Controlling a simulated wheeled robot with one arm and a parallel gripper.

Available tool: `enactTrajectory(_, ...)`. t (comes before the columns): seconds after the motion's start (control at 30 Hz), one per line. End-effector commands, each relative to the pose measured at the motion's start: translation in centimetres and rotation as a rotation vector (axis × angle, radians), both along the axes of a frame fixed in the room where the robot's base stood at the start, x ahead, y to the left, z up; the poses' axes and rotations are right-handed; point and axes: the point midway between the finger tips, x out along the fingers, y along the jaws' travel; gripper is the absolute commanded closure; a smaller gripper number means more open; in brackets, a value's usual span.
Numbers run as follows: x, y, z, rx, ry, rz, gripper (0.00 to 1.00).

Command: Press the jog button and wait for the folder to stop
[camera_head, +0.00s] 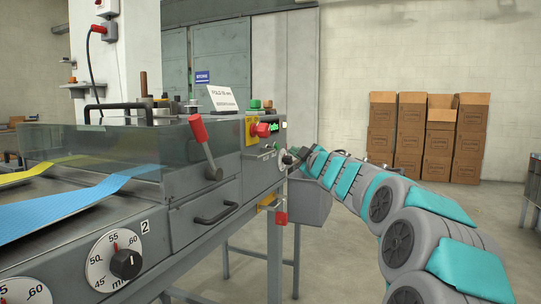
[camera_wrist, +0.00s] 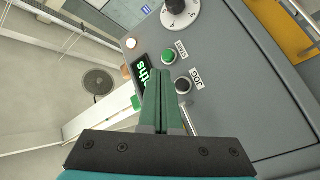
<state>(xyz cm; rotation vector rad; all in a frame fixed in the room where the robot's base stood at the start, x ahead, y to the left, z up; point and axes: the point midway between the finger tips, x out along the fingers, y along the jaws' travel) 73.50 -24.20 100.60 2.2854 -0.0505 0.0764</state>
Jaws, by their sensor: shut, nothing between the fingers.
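The folder (camera_head: 190,195) is a grey machine on the left in the head view, with blue and yellow cloth strips on its bed. In the wrist view its panel (camera_wrist: 225,90) shows the black jog button (camera_wrist: 183,86), labelled JOG, and the green start button (camera_wrist: 169,57). My gripper (camera_wrist: 160,73) is shut and empty. Its green fingertips appear just left of the jog button in the picture; whether they touch the panel cannot be told. In the head view my gripper (camera_head: 291,158) is small and dark at the panel's right end; the jog button cannot be made out there.
A small display (camera_wrist: 143,72) and a black dial (camera_wrist: 180,8) sit near the buttons. A red-knobbed lever (camera_head: 204,138) and a drawer handle (camera_head: 216,213) stick out of the folder's front. A grey bin (camera_head: 310,203) hangs below my gripper. Stacked cartons (camera_head: 425,140) stand at the back wall.

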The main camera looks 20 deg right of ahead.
Motion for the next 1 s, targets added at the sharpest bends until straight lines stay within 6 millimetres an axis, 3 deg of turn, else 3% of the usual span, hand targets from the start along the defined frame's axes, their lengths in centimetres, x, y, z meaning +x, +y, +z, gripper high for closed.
enactTrajectory(0.4,2.9,2.9,0.0,-0.002,0.001,0.0,1.0)
enactTrajectory(1.0,3.1,3.2,0.0,0.0,0.001,-0.001,1.0)
